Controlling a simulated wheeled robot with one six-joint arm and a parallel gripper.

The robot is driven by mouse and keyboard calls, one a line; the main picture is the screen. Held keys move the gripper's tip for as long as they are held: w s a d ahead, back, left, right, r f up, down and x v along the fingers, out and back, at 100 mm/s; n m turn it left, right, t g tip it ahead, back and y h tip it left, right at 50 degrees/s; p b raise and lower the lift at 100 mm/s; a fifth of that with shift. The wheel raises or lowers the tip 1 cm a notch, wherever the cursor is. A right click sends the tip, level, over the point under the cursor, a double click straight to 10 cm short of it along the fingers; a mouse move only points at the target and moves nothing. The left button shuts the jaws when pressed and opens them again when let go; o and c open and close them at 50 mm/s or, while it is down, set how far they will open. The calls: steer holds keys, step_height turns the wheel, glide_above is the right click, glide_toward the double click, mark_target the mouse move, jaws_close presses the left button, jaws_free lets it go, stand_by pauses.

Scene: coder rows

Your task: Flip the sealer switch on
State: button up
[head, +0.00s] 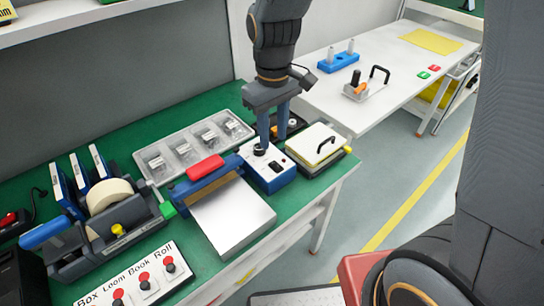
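The sealer has a blue arm with a red handle (205,167) and a silver plate (232,215) in front. Its control box (268,176) is blue with a white top and stands at the right end of the arm. A black round knob (259,151) and a dark rocker switch (276,166) are on the top; its on or off position is too small to tell. My gripper (272,143) points down over the back of the box, with its two fingers apart and nothing seen between them. One fingertip appears close to the knob; contact cannot be told.
A tray with clear compartments (150,165) lies behind the sealer. A tape dispenser (115,205) and labelled red buttons (145,278) are at left. A white table (395,70) stands beyond.

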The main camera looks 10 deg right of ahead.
mark_target(272, 162)
steer(key=shift+a+f+p, duration=0.1)
steer(key=shift+f+p, duration=0.3)
steer(key=shift+f, duration=3.4)
